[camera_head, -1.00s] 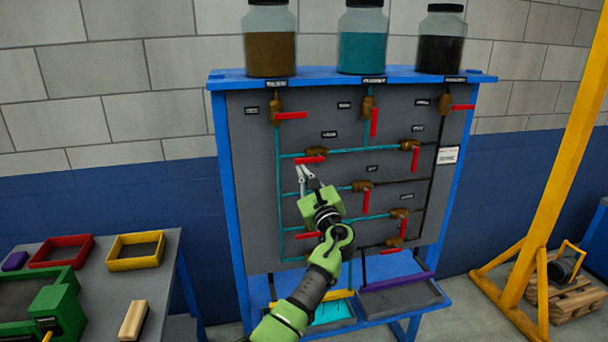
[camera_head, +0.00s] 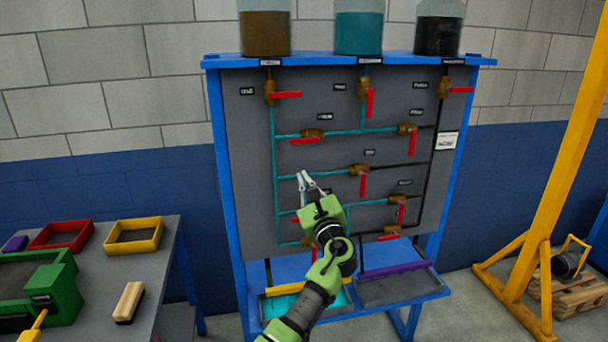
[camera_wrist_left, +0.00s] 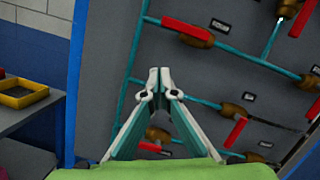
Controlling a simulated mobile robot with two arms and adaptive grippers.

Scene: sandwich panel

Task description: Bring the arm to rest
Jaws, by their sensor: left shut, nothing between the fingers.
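My left gripper (camera_head: 307,178) is in front of the grey pipe panel (camera_head: 240,170) in the head view, left of the middle valve with a red handle (camera_head: 363,184). Its fingers are shut and empty. They also show closed in the left wrist view (camera_wrist_left: 159,75), with the panel behind them. A red valve handle (camera_head: 305,141) lies above the fingertips, apart from them. Other red handles (camera_wrist_left: 186,28) sit on the panel around the fingers. My right gripper is not in view.
Jars of brown (camera_head: 265,33), teal (camera_head: 358,33) and dark liquid (camera_head: 438,35) stand on top of the blue frame. Two trays (camera_head: 400,288) sit below the panel. A table (camera_head: 85,285) with bins stands left. A yellow post (camera_head: 555,150) stands right.

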